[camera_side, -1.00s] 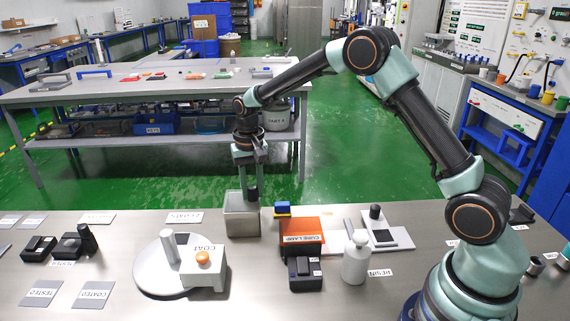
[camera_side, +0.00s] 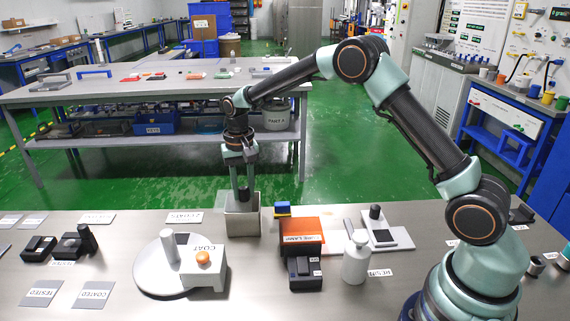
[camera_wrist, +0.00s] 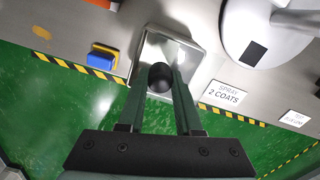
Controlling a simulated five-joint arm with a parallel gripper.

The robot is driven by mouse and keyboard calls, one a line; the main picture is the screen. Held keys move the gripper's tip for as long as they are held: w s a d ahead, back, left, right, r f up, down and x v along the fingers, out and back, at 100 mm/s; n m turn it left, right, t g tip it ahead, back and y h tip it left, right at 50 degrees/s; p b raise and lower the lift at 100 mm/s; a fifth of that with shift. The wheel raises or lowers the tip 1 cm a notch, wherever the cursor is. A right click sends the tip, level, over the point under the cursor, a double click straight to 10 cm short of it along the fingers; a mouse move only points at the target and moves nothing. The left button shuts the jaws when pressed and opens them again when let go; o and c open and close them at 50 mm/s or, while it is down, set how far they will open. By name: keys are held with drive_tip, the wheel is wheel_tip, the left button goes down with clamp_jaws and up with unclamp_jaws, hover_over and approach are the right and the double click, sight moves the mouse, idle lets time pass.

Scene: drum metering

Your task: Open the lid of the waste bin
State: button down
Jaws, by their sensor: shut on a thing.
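The waste bin is a square metal box (camera_side: 242,222) near the far edge of the bench in the side view. It also shows in the wrist view, where its shiny square top (camera_wrist: 153,47) lies below the fingers. A round black knob (camera_wrist: 161,76) sits between the fingertips. My gripper (camera_side: 243,191) points down over the bin and is shut on the black knob; its fingers also show in the wrist view (camera_wrist: 160,83). The fingers hide part of the knob and top. I cannot tell whether the lid has lifted off the rim.
A blue and yellow block (camera_side: 282,209) and an orange-topped box (camera_side: 301,230) stand right of the bin. A round grey turntable (camera_side: 170,283) with a white COAT unit (camera_side: 204,265) is in front on the left. A white bottle (camera_side: 356,260) stands further right.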

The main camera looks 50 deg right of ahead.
sight(219, 199)
drive_tip(key=shift+w+a+r, duration=0.1)
drive_tip(key=shift+w+a, duration=2.15)
drive_tip(key=shift+w, duration=0.2)
drive_tip(key=c, duration=0.6)
unclamp_jaws()
drive_tip(key=shift+s, duration=0.1)
wheel_tip(219, 199, up, 12)
drive_tip(key=shift+r, duration=0.1)
